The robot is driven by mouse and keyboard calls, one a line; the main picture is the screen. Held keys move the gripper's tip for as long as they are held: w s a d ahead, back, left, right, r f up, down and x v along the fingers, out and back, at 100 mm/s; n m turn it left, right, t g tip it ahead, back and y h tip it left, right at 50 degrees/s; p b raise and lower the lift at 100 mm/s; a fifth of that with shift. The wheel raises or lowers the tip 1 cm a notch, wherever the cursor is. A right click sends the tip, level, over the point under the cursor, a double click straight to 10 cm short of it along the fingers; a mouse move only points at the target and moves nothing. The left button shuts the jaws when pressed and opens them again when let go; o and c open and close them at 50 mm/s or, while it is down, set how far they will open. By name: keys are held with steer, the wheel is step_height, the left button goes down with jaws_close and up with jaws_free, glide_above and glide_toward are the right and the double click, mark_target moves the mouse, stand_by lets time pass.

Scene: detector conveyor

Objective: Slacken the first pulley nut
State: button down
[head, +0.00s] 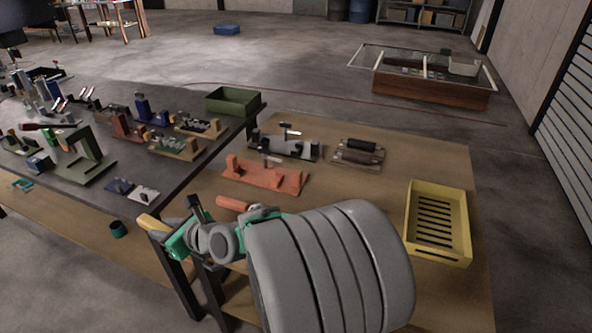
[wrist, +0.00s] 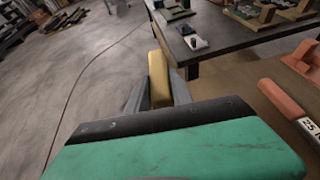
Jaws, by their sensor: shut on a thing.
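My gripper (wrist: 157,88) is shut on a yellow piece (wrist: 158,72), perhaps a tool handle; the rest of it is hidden. In the head view the yellow piece (head: 152,222) sticks out left of my gripper (head: 168,236), over the gap at the near table's left edge. An orange fixture (head: 262,180) with upright posts stands on the near table, right of and beyond my gripper. A grey fixture (head: 290,150) with a dark upright part stands behind it. I cannot tell which part is the first pulley nut. My gripper touches neither fixture.
An orange handle (head: 233,203) with a white label lies beside my arm; it also shows in the wrist view (wrist: 280,100). A yellow crate (head: 463,225) and a board with dark rollers (head: 358,152) are on the right. The left table (head: 190,180) carries several fixtures and a green bin (head: 233,108).

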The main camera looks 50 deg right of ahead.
steer(key=w+d+m+h+p, duration=0.15)
steer(key=d+p, duration=0.25)
steer(key=d, duration=0.7)
steer(key=w+d+m+h+p, duration=0.1)
steer(key=d+m+h+p, duration=0.2)
steer(key=d, duration=0.7)
steer(key=s+d+f+m+h+p, duration=0.1)
steer(key=s+d+f+h+p, duration=0.1)
steer(key=d, duration=0.5)
steer(key=s+d+f+m+g+h+p, duration=0.1)
steer(key=s+d+f+m+h+p, duration=0.1)
steer(key=s+d, duration=0.3)
steer(key=s+d+f+m+h+p, duration=0.1)
steer(key=s+d+m+h+p, duration=0.1)
steer(key=d, duration=0.9)
steer(key=shift+s+f, duration=0.4)
steer(key=shift+s, duration=0.4)
steer(key=shift+h, duration=0.25)
